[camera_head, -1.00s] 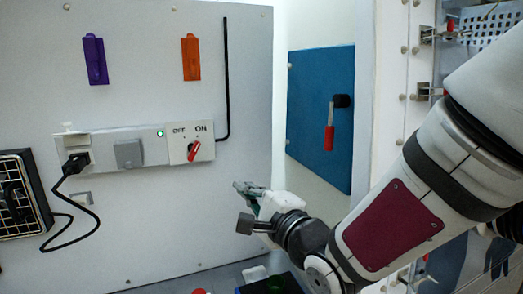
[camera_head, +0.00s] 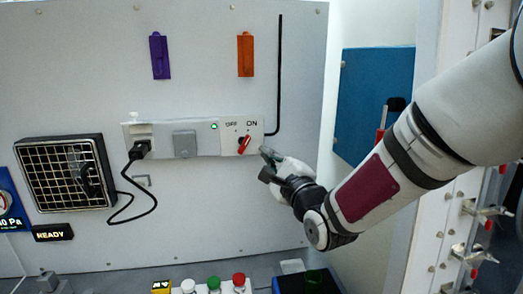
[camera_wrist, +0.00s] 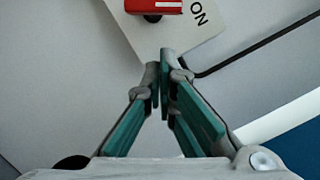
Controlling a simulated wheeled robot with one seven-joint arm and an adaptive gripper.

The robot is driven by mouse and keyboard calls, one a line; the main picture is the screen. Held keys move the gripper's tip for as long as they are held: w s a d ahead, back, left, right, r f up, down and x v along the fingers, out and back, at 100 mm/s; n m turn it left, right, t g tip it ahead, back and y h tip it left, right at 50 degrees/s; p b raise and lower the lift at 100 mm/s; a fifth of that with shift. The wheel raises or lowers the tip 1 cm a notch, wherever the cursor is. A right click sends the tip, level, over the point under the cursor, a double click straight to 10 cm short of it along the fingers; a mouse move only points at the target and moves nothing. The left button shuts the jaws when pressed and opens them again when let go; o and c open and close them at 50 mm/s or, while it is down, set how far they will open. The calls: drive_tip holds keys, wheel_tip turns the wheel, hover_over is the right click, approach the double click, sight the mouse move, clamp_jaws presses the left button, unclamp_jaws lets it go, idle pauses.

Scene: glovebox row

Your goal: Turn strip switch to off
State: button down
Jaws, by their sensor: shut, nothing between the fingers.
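The white power strip (camera_head: 200,138) is mounted on the grey wall panel, with a black plug at its left end and a lit green light. Its red rotary switch (camera_head: 244,145) sits at the right end under the OFF and ON labels. The red handle is tilted toward ON. In the wrist view the red switch (camera_wrist: 153,6) is cut off by the top edge, beside the ON label. My gripper (camera_head: 266,158) is shut and empty, just right of and slightly below the switch, apart from it. In the wrist view its fingertips (camera_wrist: 160,62) point toward the switch.
A black cable (camera_head: 279,80) runs down the panel close to the strip's right end. A fan grille (camera_head: 66,173) is at left. Purple (camera_head: 159,55) and orange (camera_head: 245,54) holders hang above. The panel under the strip is mostly clear.

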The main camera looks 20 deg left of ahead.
sight(244, 145)
drive_tip(key=shift+s+a+r+p, duration=0.15)
drive_tip(key=shift+s+a+r, duration=0.15)
drive_tip(key=shift+a, duration=0.15)
drive_tip(key=shift+s+a+r+p, duration=0.15)
drive_tip(key=shift+a+r, duration=0.15)
drive_tip(key=shift+a, duration=0.1)
drive_tip(key=shift+r, duration=0.1)
drive_tip(key=shift+s+a+r+n, duration=0.1)
drive_tip(key=shift+a+r+n, duration=0.05)
drive_tip(key=shift+n, duration=0.25)
